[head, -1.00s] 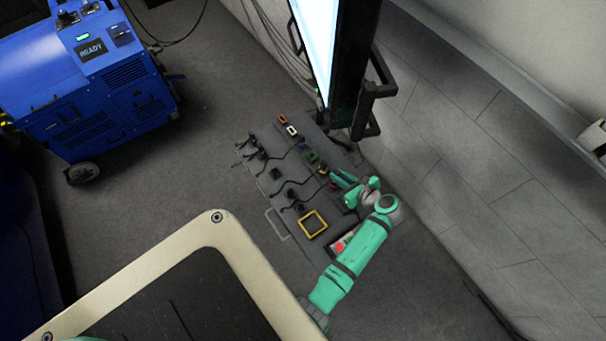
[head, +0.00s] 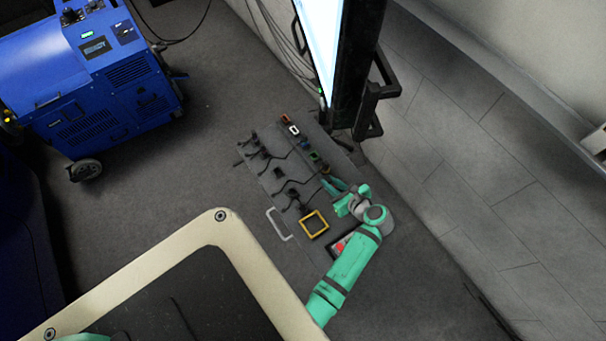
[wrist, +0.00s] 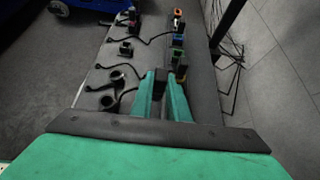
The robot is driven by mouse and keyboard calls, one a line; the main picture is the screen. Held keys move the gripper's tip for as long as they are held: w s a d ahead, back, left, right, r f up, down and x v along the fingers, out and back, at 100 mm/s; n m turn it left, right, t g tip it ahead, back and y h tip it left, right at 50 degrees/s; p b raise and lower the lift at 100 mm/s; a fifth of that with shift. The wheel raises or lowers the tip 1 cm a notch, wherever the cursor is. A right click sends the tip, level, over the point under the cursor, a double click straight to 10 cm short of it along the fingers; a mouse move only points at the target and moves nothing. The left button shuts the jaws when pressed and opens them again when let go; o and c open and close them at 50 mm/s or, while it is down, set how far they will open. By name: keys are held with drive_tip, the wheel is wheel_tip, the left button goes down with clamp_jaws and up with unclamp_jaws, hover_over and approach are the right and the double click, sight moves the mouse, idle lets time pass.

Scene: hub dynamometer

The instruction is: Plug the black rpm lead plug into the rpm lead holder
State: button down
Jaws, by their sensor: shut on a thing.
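My gripper (wrist: 163,88) is shut on a small black plug (wrist: 160,77), which shows between the fingertips in the wrist view. I take it to be the rpm lead plug; no label is readable. A row of coloured holders runs along the right side of the grey board: orange, white, blue (head: 305,145), green (head: 314,156) and yellow (head: 325,169). I cannot tell which is the rpm lead holder. A dark block with a yellow edge (wrist: 181,70) sits just right of the plug in the wrist view, apparently apart from it. In the head view my gripper (head: 330,185) is by the yellow holder.
Several dark plugs with leads (head: 279,173) lie on the left of the board. A yellow square frame (head: 314,223) and a red-and-white item (head: 342,246) are at its near end. A tall screen (head: 352,75) stands behind, and a blue machine (head: 95,85) at left.

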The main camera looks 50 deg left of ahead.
drive_tip(key=s, duration=1)
drive_tip(key=shift+s+a, duration=0.3)
drive_tip(key=shift+a, duration=0.1)
idle(0.8)
drive_tip(key=shift+f, duration=1.95)
drive_tip(key=shift+f, duration=0.2)
drive_tip(key=shift+f, duration=0.35)
drive_tip(key=shift+f, duration=0.9)
drive_tip(key=c, duration=1.6)
unclamp_jaws()
